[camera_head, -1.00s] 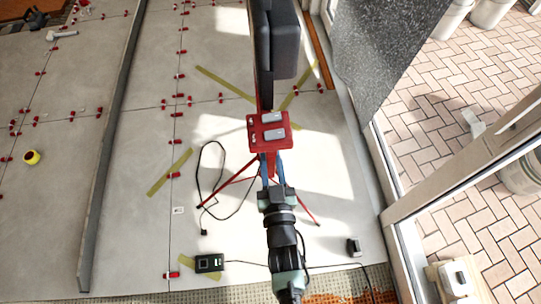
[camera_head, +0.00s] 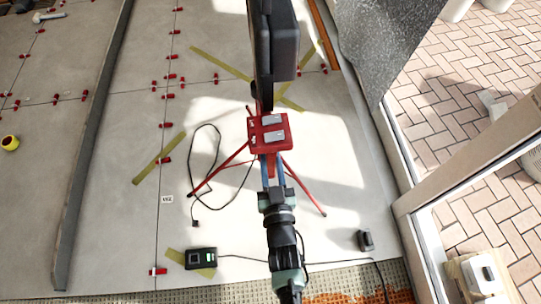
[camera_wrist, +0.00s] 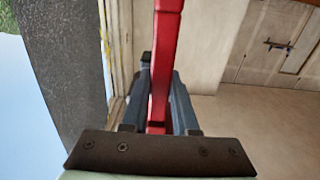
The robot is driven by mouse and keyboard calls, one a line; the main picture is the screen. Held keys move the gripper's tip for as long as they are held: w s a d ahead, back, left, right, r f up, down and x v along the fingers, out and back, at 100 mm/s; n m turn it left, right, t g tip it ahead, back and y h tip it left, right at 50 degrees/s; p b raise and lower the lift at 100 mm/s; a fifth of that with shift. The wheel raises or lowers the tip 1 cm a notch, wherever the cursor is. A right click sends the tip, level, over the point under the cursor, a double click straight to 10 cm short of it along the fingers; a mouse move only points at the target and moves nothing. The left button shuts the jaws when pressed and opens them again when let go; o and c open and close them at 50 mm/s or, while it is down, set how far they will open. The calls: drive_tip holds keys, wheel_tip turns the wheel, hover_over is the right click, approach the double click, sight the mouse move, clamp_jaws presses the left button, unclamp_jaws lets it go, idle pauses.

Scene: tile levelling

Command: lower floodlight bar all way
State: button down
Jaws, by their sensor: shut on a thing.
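The floodlight stand is seen from above in the head view. Its black lamp heads (camera_head: 285,45) hang high in the upper middle, with a red box (camera_head: 270,134) below them in the picture. Thin red tripod legs (camera_head: 306,188) spread to the floor. My gripper (camera_head: 270,165) is at the red box's near side, in line with the stand. In the wrist view my gripper (camera_wrist: 160,100) is shut on the red floodlight bar (camera_wrist: 164,60), which runs upright between its dark fingers. The exact contact is hidden in the head view.
A black cable (camera_head: 205,160) loops on the tiles left of the tripod. A black device (camera_head: 201,258) and a small dark block (camera_head: 365,240) lie near the front. A long grey straightedge (camera_head: 92,150) lies left. A door frame (camera_head: 490,155) and grey slab (camera_head: 382,45) stand right.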

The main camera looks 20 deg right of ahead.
sight(271, 172)
wheel_tip(271, 172, down, 5)
drive_tip(key=b, duration=0.2)
drive_tip(key=shift+s+b, duration=0.15)
drive_tip(key=shift+b, duration=0.15)
drive_tip(key=c, duration=0.7)
unclamp_jaws()
drive_tip(key=shift+r, duration=0.2)
drive_tip(key=v, duration=1.2)
drive_tip(key=shift+s+a+p, duration=0.15)
drive_tip(key=shift+s+p, duration=0.25)
